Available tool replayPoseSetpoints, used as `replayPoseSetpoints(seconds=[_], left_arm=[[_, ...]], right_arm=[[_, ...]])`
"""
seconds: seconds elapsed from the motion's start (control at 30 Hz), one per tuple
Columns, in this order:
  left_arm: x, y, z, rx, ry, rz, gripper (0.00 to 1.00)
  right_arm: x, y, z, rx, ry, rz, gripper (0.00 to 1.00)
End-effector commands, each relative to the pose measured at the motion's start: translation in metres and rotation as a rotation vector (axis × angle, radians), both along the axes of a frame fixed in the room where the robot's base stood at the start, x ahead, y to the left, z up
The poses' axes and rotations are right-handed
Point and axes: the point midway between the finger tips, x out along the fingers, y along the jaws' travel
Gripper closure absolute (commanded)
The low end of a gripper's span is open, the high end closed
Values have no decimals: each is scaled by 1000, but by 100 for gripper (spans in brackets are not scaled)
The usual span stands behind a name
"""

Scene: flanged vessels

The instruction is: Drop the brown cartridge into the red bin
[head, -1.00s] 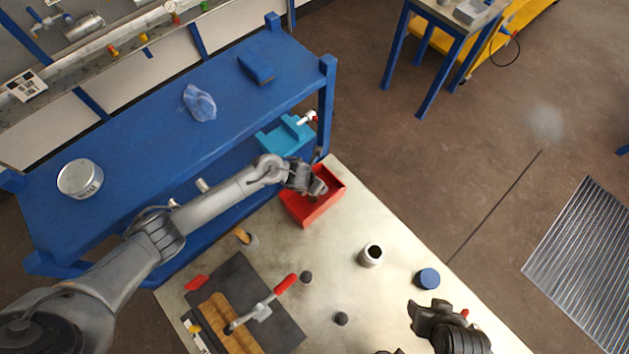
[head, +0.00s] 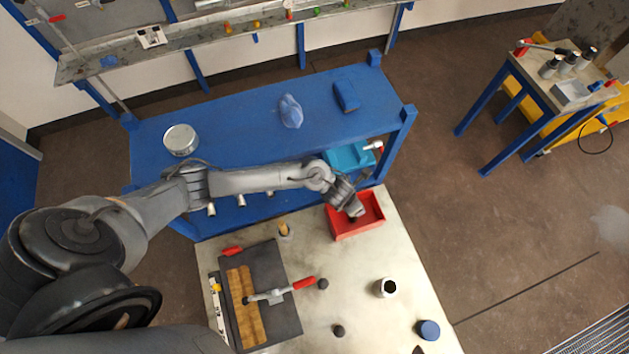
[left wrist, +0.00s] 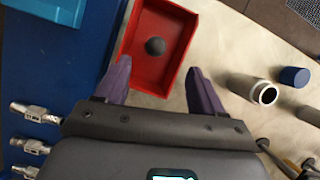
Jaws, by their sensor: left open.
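The red bin (head: 372,227) stands at the far corner of the pale table. My left gripper (head: 357,212) is over it and hides part of its inside. In the left wrist view the left gripper (left wrist: 157,88) is open, its purple fingers apart with nothing between them. The red bin (left wrist: 182,22) shows there beyond the fingertips. A dark round thing (left wrist: 155,46) lies inside it; it may be the cartridge seen end-on, but its brown colour is not clear.
A white hollow cylinder (head: 386,288) and a blue cap (head: 428,330) stand on the table. A dark plate (head: 279,318) carries a red-handled clamp (head: 280,292). A tan-topped piece (head: 284,230) stands near the blue bench (head: 235,135), which holds a turquoise tray (head: 345,157).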

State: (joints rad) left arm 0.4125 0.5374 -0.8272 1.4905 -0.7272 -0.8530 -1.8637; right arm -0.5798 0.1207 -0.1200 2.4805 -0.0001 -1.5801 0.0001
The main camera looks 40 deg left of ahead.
Motion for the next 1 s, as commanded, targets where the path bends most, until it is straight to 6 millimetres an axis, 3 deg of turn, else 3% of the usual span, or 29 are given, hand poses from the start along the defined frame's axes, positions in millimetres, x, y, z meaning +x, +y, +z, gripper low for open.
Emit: replayPoseSetpoints(seconds=[0.17, 0.3, 0.37, 0.47, 0.6, 0.7, 0.9, 0.93, 1.0], left_arm=[[-24, -41, 14, -173, 7, 276, 31], [-54, -69, 46, -426, 51, 760, 31], [-68, -70, 63, -546, 85, 1025, 31], [-95, -54, 89, -727, 149, 1493, 31], [-137, -15, 117, -918, 222, 2118, 31], [-168, 14, 130, -1002, 241, 2487, 31], [-209, 49, 147, -1084, 230, 2932, 31], [-212, 51, 148, 1070, -222, -2916, 31], [-216, 55, 150, 1045, -211, -2876, 31]], right_arm=[[0, 0, 0, 0, 0, 0, 45], [0, 0, 0, 1, 1, 0, 45], [0, 0, 0, 1, 1, 0, 45], [0, 0, 0, 0, 1, 0, 45], [0, 0, 0, 0, 1, 0, 45], [0, 0, -1, 0, 1, 0, 45], [0, 0, -1, 0, 1, 0, 45], [0, 0, -1, 0, 1, 0, 45], [0, 0, -1, 0, 1, 0, 45]])
